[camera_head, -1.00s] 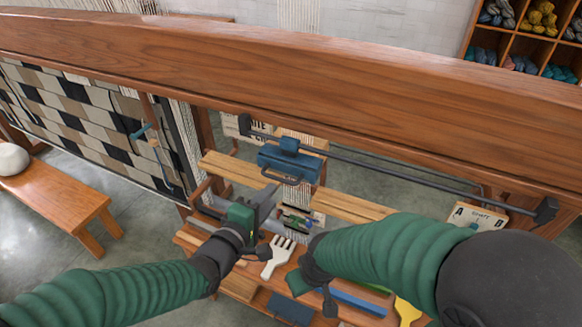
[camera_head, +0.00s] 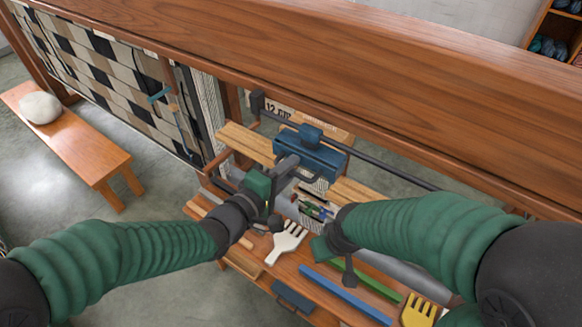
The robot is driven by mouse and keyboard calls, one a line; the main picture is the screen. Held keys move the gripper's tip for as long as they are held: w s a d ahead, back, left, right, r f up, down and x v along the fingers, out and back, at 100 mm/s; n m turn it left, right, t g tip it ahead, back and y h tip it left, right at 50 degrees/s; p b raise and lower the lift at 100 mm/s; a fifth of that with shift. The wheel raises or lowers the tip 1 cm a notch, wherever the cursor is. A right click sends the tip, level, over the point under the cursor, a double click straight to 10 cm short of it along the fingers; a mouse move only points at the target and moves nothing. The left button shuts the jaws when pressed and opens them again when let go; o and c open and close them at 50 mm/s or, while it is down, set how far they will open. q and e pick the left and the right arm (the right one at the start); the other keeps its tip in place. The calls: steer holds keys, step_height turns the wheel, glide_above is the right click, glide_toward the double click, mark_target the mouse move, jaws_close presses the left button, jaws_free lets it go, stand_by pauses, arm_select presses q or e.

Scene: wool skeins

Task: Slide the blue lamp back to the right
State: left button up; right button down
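The blue lamp (camera_head: 322,158) is a box with a knob on top, hanging on a dark rail (camera_head: 390,172) under the big wooden beam. It sits near the rail's left end. My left gripper (camera_head: 286,165) reaches up to the lamp's left front side, where the handle is, and hides part of it. I cannot tell whether its fingers are closed on the handle or only beside it. My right gripper (camera_head: 335,258) is lower, over the wooden bench, away from the lamp. Its fingertips are partly hidden by its own wrist.
A white comb (camera_head: 287,241), a blue bar (camera_head: 345,294), a green bar (camera_head: 366,282) and a yellow comb (camera_head: 418,312) lie on the bench below. The rail right of the lamp looks clear. A low bench with a white ball (camera_head: 40,107) stands left.

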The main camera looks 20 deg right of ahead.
arm_select(q)
steer(key=shift+w+a+f, duration=0.15)
steer(key=shift+w+a, duration=0.05)
steer(key=shift+w, duration=0.15)
jaws_close()
steer(key=shift+s+d, duration=0.3)
steer(key=shift+s, duration=0.05)
steer(key=shift+w+a+f, duration=0.1)
steer(key=shift+a+f, duration=0.05)
stand_by(0.3)
